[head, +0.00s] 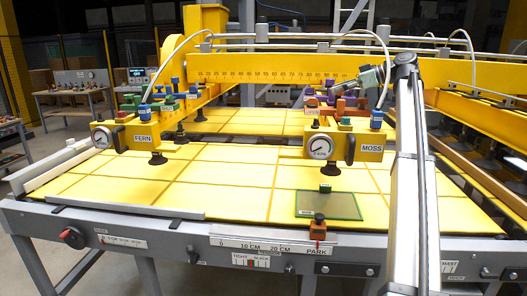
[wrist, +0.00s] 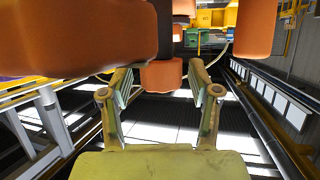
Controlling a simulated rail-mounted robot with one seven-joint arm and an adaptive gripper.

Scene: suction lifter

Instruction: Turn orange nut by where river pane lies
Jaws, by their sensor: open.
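A green-tinted pane (head: 342,206) lies flat on the yellow table at the front right. Its small tag is too small to read, so I cannot confirm it is the river pane. A yellow head marked MOSS (head: 343,141) hangs behind and above it; another, marked FERN (head: 128,134), is at left. Small orange pieces (head: 341,103) sit among purple ones above MOSS. My gripper (head: 368,80) is near them, at the beam. In the wrist view my gripper (wrist: 163,92) is open, with an orange block (wrist: 160,74) beyond and between its fingers.
Large orange blocks (wrist: 80,38) and (wrist: 255,28) loom close in the wrist view. The yellow beam (head: 270,70) with a scale crosses behind. The yellow table (head: 225,185) is mostly clear.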

